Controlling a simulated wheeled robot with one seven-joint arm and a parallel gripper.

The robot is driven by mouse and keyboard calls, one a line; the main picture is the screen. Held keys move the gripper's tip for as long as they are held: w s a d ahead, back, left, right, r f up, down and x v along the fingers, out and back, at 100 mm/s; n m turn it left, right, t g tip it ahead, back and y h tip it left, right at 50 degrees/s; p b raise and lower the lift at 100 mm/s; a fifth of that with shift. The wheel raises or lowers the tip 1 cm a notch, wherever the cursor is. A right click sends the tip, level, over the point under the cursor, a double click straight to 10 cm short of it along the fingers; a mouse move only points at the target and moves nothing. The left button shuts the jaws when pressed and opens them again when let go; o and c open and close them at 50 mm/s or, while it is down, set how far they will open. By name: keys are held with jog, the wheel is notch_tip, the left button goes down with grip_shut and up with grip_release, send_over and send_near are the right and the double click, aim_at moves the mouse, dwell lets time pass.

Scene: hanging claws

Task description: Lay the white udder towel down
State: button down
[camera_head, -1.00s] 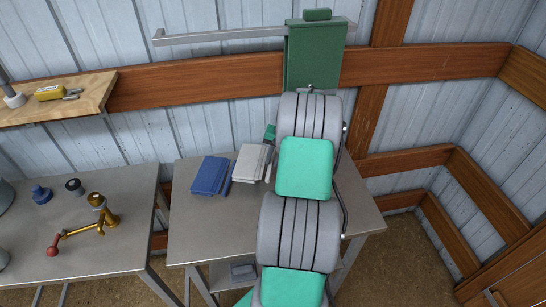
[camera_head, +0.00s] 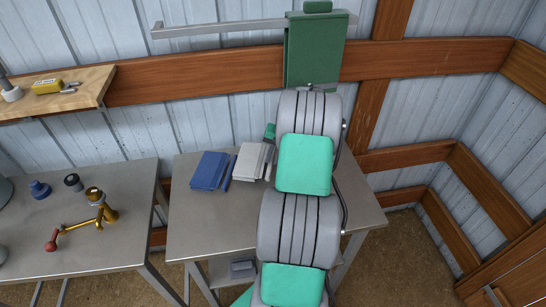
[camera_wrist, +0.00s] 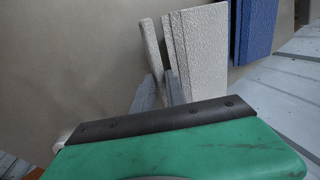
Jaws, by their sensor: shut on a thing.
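The white udder towel (camera_wrist: 150,42) is a thin pale folded slab standing on edge in the wrist view. My gripper (camera_wrist: 160,88) is shut on its near end, with one grey finger on each side. A stack of white towels (camera_wrist: 197,45) lies close to its right. In the head view the white stack (camera_head: 250,160) lies on the grey metal table (camera_head: 205,225), just left of my arm. There my arm hides most of the gripper and the held towel. I cannot tell whether the held towel touches the table.
A blue towel stack (camera_head: 209,170) lies left of the white one. A second metal table (camera_head: 110,245) at left holds a brass fitting (camera_head: 98,215) and dark cups. A wooden shelf (camera_head: 60,100) and a dark green hanging item (camera_head: 312,55) are on the wall. The table's front left is bare.

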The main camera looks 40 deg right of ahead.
jog(key=shift+f+b, duration=0.65)
jog(key=shift+f, duration=0.5)
jog(key=c, duration=1.3)
grip_release()
jog(key=p+v, duration=0.2)
jog(key=v, duration=0.1)
jog(key=p+v, duration=0.2)
jog(key=v, duration=0.2)
jog(key=shift+w+a+p, duration=0.15)
jog(key=shift+w+p, duration=0.1)
jog(key=shift+p, duration=0.1)
notch_tip(320, 180, up, 4)
jog(key=shift+r+p, duration=0.1)
jog(key=shift+p, duration=0.35)
